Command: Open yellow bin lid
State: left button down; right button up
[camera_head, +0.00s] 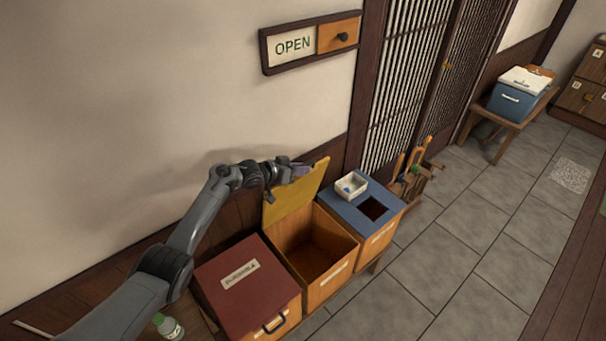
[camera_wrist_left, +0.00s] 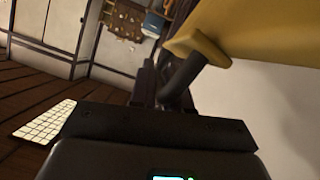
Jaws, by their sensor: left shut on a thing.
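The yellow bin lid (camera_head: 296,196) stands raised, near upright, at the back of its open wooden bin (camera_head: 326,285), against the wall side. The dark bin interior shows. My left gripper (camera_head: 303,169) is at the lid's upper edge and is shut on the lid. In the left wrist view the yellow lid (camera_wrist_left: 240,32) fills the upper right, with a dark bar, seemingly its handle (camera_wrist_left: 182,78), beneath it. The fingertips' exact contact is hidden. My right gripper is not in view.
A red-lidded bin (camera_head: 232,291) stands closed on the left. A blue-topped bin (camera_head: 342,204) with a square hole and a small white box (camera_head: 351,186) stands on the right. A bottle (camera_head: 168,327) is near my left arm. Tiled floor in front is clear.

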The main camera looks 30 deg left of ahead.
pick_arm(q)
jog(key=shift+f, duration=0.1)
jog(key=c, duration=1.4)
grip_release()
jog(key=shift+c, duration=0.2)
jog(key=shift+s+a+r, duration=0.25)
jog(key=shift+s+r, duration=0.1)
jog(key=shift+s, duration=0.15)
jog(key=p+v, duration=0.2)
jog(key=v, duration=0.7)
jog(key=shift+s, duration=0.25)
